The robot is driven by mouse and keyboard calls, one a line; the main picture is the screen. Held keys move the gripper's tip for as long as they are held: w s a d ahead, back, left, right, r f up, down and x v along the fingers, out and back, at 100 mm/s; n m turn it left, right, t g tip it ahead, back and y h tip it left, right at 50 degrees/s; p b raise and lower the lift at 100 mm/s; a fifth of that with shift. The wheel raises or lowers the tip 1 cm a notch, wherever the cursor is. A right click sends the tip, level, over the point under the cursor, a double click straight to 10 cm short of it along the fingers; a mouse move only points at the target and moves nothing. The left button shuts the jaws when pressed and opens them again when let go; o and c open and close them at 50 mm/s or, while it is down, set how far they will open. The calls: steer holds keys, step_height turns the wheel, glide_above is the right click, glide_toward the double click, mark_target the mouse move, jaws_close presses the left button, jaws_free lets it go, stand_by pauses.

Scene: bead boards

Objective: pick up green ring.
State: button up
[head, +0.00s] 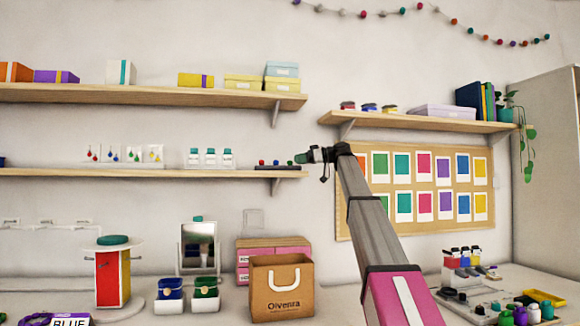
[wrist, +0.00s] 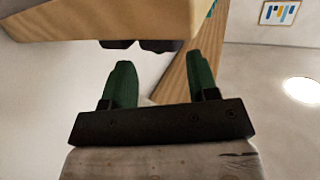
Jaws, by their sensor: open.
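A tiny green item (head: 290,162), which may be the green ring, shows at the right end of the lower wall shelf, in a row with a blue and a red one on a dark strip (head: 274,168). It is too small to make out its shape. My gripper (head: 301,158) is just to its right at about the same height in the head view; I cannot tell the gap in depth. In the wrist view my gripper (wrist: 162,62) has its two green fingers apart with nothing between them. I cannot make out the green ring in the wrist view.
The lower shelf (head: 200,173) also bears teal-capped bottles (head: 211,158) and earring cards. An upper shelf (head: 150,94) hangs above it. In the wrist view a wooden edge (wrist: 100,22) and dark pieces (wrist: 140,45) lie close ahead of the fingers.

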mark_target(290, 165)
steer(key=x, duration=0.3)
steer(key=c, duration=1)
